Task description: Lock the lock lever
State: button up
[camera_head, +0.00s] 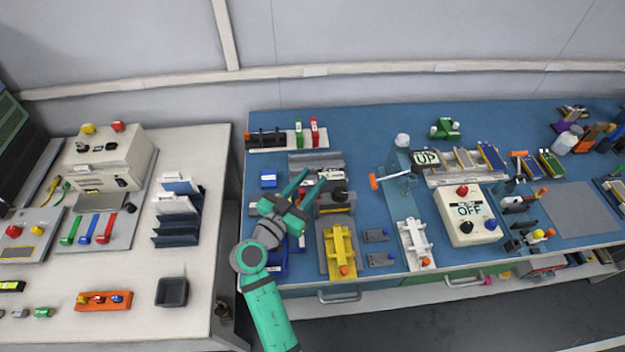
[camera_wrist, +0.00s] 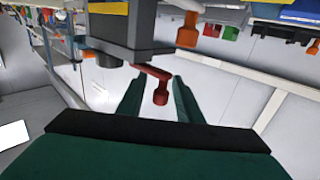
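A dark red lever with a round-ended knob (camera_wrist: 160,92) shows in the wrist view, attached under a dark grey block (camera_wrist: 130,30). I take it to be the lock lever. My gripper (camera_wrist: 157,82) is open, with one green finger on each side of the lever. I cannot tell whether either finger touches it. In the head view my gripper (camera_head: 315,173) is at the left part of the blue bench, beside a grey fixture with a black knob (camera_head: 339,193). The red lever cannot be made out there.
An orange knob (camera_wrist: 188,30) is close to the block in the wrist view. In the head view, a yellow fixture (camera_head: 341,250) stands in front, an orange-handled lever (camera_head: 374,181) to the right, and red and green upright pieces (camera_head: 314,132) behind. Bare blue bench (camera_head: 365,125) lies behind.

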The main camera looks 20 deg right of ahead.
grip_shut()
jog(key=shift+d, duration=0.1)
